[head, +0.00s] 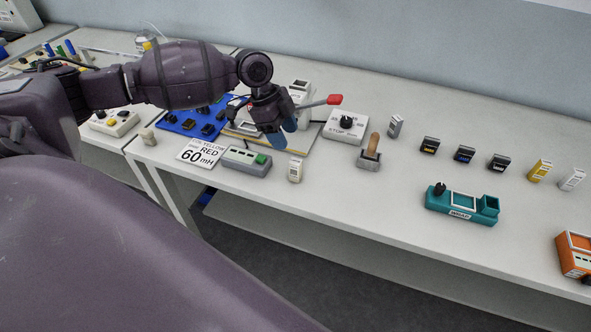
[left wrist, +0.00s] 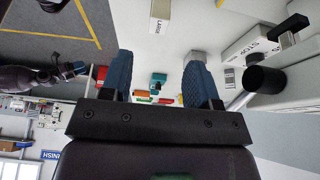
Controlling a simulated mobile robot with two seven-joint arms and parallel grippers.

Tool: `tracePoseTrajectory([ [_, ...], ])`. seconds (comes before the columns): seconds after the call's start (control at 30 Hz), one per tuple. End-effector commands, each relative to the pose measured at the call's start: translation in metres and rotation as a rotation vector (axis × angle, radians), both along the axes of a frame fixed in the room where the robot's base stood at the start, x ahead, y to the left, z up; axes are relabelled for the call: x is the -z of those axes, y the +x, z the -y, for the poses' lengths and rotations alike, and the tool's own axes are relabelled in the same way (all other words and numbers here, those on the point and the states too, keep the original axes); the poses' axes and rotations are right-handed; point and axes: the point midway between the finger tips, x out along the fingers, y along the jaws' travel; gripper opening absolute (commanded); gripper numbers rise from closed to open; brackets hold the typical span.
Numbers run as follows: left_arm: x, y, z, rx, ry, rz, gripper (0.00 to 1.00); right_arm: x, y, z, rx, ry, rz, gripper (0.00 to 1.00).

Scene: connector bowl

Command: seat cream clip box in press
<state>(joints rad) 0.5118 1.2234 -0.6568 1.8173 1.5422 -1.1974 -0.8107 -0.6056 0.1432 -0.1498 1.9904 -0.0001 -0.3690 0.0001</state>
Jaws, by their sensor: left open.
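A small cream clip box (head: 295,170) stands near the table's front edge, right of the grey box with a green button. A labelled cream box (left wrist: 160,14) shows at the top of the left wrist view. The press, with a white upright (head: 300,86) and a red-knobbed lever (head: 334,100), stands behind my left gripper, which hides much of it. My left gripper (head: 282,136) is open and empty, above the table and behind the clip box, apart from it. In the left wrist view its blue fingers (left wrist: 158,82) are spread. My right gripper (left wrist: 74,70) shows small at left, its opening unclear.
A white STOP box (head: 345,126) and a wooden-handled stamp (head: 371,152) stand right of the gripper. The grey green-button box (head: 246,160) and a 60 mH card (head: 201,152) lie left. A teal WRAP fixture (head: 461,206) is further right. Table between stamp and fixture is clear.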

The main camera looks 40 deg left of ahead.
Motion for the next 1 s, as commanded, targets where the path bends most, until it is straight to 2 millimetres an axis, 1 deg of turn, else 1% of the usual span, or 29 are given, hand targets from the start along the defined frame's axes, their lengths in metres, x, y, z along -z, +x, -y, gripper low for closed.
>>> tracePoseTrajectory([
  [0.03, 0.008, 0.000, 0.004, 0.001, -0.003, -0.002, 0.55, 0.003, -0.002, 0.000, 0.001, 0.000, -0.006, 0.51],
  [0.13, 0.022, 0.002, 0.009, 0.000, -0.001, -0.002, 0.55, 0.006, -0.004, 0.001, 0.002, 0.000, -0.012, 0.51],
  [0.2, 0.029, 0.003, 0.012, 0.000, -0.002, -0.002, 0.55, 0.007, -0.004, 0.001, 0.002, 0.000, -0.012, 0.51],
  [0.47, 0.045, 0.003, 0.017, -0.001, -0.001, -0.001, 0.55, 0.004, 0.000, 0.000, 0.000, 0.000, -0.003, 0.51],
  [0.73, 0.079, 0.004, 0.028, 0.000, -0.001, -0.002, 0.55, -0.002, 0.007, -0.001, -0.005, 0.000, 0.015, 0.51],
  [0.83, 0.084, 0.004, 0.031, 0.000, 0.000, -0.001, 0.55, -0.002, 0.007, -0.002, -0.005, 0.001, 0.016, 0.51],
  [1.0, 0.084, 0.004, 0.030, 0.000, 0.000, 0.000, 0.55, -0.002, 0.007, -0.001, -0.005, 0.000, 0.014, 0.51],
])
